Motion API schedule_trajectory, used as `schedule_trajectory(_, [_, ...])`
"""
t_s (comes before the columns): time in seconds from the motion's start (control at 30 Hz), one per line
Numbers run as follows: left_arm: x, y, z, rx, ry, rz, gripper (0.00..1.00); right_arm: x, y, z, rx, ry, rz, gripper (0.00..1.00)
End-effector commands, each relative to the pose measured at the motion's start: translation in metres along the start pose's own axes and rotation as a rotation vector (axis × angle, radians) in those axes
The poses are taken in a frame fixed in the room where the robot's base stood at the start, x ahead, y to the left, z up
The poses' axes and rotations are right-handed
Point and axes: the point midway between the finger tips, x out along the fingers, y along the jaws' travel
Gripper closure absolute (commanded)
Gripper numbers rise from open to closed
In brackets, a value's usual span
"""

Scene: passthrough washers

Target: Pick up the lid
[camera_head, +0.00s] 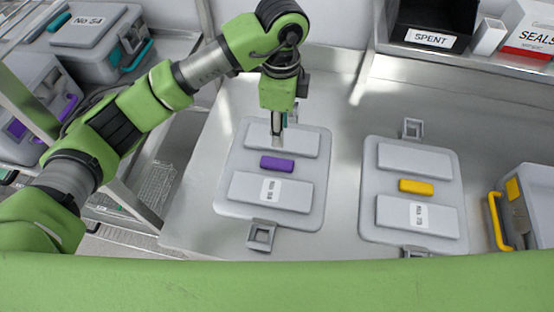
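Two grey lids lie flat on the metal counter. The left lid (235,172) has a purple block (277,163) at its middle and a white label. The right lid (371,200) has a yellow block (416,187) at its middle and a white label. My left gripper (278,132) points down over the far raised panel of the left lid, behind the purple block. I see its fingers from a narrow angle, so their opening and any contact with the lid are unclear. My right gripper is not in view.
A grey box (530,210) with a yellow handle stands at the right edge. Grey cases (90,30) sit at the upper left. A shelf behind holds a black SPENT bin (435,15) and a SEALS box (530,30). Metal counter is bare between the lids.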

Motion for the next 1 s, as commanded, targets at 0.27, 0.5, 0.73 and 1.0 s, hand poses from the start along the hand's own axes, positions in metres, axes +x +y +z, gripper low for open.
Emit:
schedule_trajectory(0.27, [0.051, 0.002, 0.001, -0.001, -0.002, 0.006, 0.68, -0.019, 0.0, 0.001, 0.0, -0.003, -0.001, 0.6])
schedule_trajectory(0.5, [0.078, 0.002, 0.001, 0.001, 0.0, 0.003, 0.68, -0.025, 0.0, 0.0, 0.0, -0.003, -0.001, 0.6])
schedule_trajectory(0.73, [0.099, 0.004, 0.006, 0.0, -0.001, 0.007, 0.68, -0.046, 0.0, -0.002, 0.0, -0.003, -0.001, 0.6])
schedule_trajectory(1.0, [0.13, 0.004, 0.005, 0.002, 0.002, 0.002, 0.68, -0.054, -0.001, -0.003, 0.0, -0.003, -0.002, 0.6])
